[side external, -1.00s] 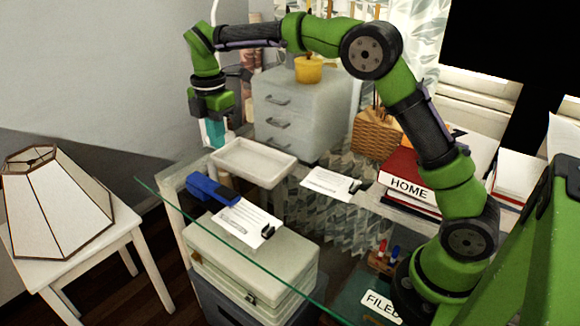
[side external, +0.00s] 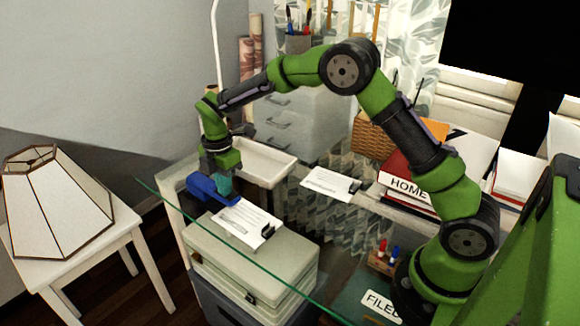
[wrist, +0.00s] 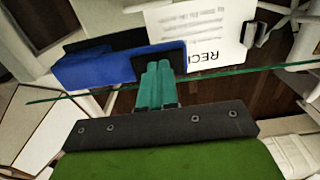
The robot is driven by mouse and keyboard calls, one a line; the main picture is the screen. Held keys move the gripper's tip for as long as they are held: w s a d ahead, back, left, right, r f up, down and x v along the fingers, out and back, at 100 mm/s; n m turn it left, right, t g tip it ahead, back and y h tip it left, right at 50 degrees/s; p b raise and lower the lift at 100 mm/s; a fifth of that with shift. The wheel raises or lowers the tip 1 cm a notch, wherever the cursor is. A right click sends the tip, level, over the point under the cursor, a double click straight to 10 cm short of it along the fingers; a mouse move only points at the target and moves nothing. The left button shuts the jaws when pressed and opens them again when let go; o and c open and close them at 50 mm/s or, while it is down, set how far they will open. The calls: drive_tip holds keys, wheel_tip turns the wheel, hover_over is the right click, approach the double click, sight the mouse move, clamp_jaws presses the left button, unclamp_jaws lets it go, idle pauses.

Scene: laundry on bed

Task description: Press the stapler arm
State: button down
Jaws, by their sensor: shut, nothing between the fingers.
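The blue stapler (side external: 202,188) lies on the glass desk at the left. It also shows in the wrist view (wrist: 100,68) as a long blue body with a dark part at its right end. My gripper (side external: 222,186) has teal fingers, which are shut and empty. It points down, at or just above the stapler's right part in the side view. In the wrist view the fingertips (wrist: 157,72) overlap the stapler's right end. I cannot tell whether they touch it. My fingers hide part of the stapler.
A clipped paper (side external: 246,222) lies right beside the stapler, toward the front. A white tray (side external: 285,166) stands just behind my gripper. Another clipped paper (side external: 328,186), red and white books (side external: 408,180) and a wicker basket (side external: 372,134) are farther right. The glass edge (side external: 200,235) runs along the front.

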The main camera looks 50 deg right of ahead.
drive_tip(key=shift+s+f, duration=0.25)
drive_tip(key=shift+f, duration=0.4)
drive_tip(key=shift+s+f, duration=0.2)
drive_tip(key=shift+f, duration=0.45)
wheel_tip(320, 180, up, 15)
drive_tip(key=s, duration=0.1)
drive_tip(key=shift+f, duration=0.1)
